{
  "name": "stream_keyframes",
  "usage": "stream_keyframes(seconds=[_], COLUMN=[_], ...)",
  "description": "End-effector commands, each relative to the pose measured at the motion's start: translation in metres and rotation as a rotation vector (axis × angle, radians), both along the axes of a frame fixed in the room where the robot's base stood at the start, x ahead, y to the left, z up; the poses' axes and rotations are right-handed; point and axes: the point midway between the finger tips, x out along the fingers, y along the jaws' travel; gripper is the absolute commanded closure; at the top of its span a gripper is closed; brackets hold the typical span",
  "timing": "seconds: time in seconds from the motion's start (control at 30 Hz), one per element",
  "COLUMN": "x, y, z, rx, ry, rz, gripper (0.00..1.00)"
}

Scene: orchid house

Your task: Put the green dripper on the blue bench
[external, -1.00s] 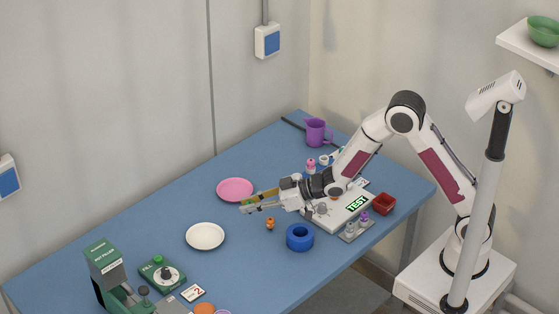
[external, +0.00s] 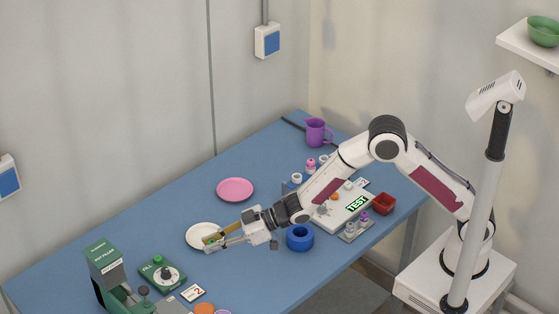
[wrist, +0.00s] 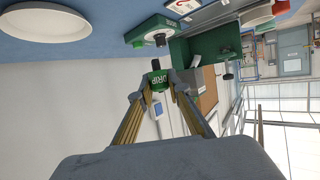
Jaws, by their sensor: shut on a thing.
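My gripper (external: 207,243) is out over the blue bench (external: 130,242), by the white plate in the external view. In the wrist view its fingertips (wrist: 158,88) are shut on the green dripper (wrist: 157,79), a small green body with white lettering and a dark tip. In the external view the dripper is too small and too covered by the fingers to make out clearly. The bench also shows along the top of the wrist view (wrist: 105,35).
The white plate (external: 196,235) lies beside and partly behind my gripper. A green machine (external: 105,265) and a green dial box (external: 162,273) stand to the left. Bare bench lies around the pink plate (external: 235,189).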

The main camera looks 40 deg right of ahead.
Motion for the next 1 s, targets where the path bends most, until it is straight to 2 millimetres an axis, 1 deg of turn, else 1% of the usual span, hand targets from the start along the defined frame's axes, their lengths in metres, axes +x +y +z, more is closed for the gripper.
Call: stream_keyframes(seconds=[0.27, 0.37, 0.47, 0.8, 1.0], x=[0.000, 0.000, 0.000, 0.000, 0.000], y=[-0.001, -0.001, -0.001, -0.001, -0.001], z=[-0.001, -0.004, -0.012, -0.053, -0.063], rx=[0.000, -0.001, -0.001, -0.001, 0.000], ry=[0.001, 0.002, 0.003, 0.003, 0.001], rz=[0.000, 0.000, -0.001, -0.001, 0.000], gripper=[0.94, 0.94, 0.94, 0.94, 0.94])
